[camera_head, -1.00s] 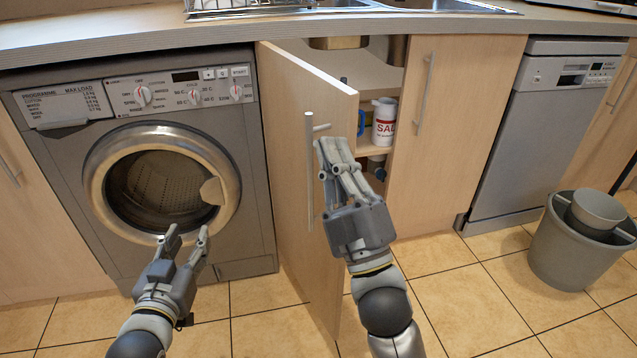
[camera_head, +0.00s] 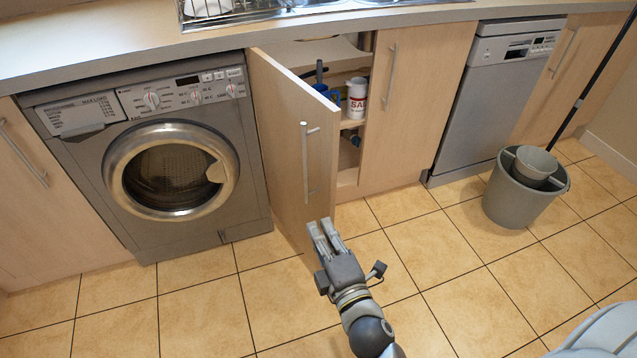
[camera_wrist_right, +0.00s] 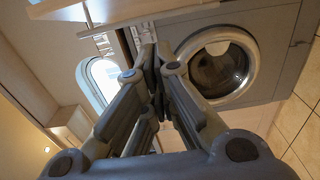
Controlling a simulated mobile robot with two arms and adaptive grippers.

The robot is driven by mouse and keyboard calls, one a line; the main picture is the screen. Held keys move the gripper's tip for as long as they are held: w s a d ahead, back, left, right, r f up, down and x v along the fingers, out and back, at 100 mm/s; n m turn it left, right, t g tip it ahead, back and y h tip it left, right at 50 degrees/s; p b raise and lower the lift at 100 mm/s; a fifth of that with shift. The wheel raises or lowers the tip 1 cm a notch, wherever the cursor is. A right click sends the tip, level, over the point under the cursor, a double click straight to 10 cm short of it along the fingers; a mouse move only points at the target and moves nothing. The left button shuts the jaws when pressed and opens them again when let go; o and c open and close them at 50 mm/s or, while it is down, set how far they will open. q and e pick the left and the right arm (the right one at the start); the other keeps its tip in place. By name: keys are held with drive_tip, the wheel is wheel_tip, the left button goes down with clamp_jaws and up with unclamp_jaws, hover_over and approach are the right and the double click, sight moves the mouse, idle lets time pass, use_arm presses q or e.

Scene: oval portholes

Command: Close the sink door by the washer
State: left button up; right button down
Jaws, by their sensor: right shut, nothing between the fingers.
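The wooden sink door (camera_head: 275,150) is open, hinged beside the washer (camera_head: 165,160) and swung out from the cabinet. My right gripper (camera_head: 321,227) is shut and empty, low near the door's bottom free edge. I cannot tell whether it touches the door. In the right wrist view the same gripper's fingers (camera_wrist_right: 153,75) are together, with the washer (camera_wrist_right: 215,68) beyond them. My left gripper is out of view.
The open cabinet shows a white and red salt tub (camera_head: 357,98) on a shelf. A closed cabinet door (camera_head: 410,110) and a dishwasher (camera_head: 490,100) stand to the right. A grey bucket (camera_head: 515,205) is on the floor. Tiles in front are clear.

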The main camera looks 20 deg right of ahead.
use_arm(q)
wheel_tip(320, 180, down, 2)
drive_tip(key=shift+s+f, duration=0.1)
use_arm(e)
drive_tip(key=w+d, duration=0.3)
drive_tip(key=w, duration=0.8)
drive_tip(key=shift+d, duration=0.25)
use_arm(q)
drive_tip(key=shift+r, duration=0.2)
use_arm(e)
drive_tip(key=shift+w+d, duration=0.1)
drive_tip(key=shift+d, duration=0.05)
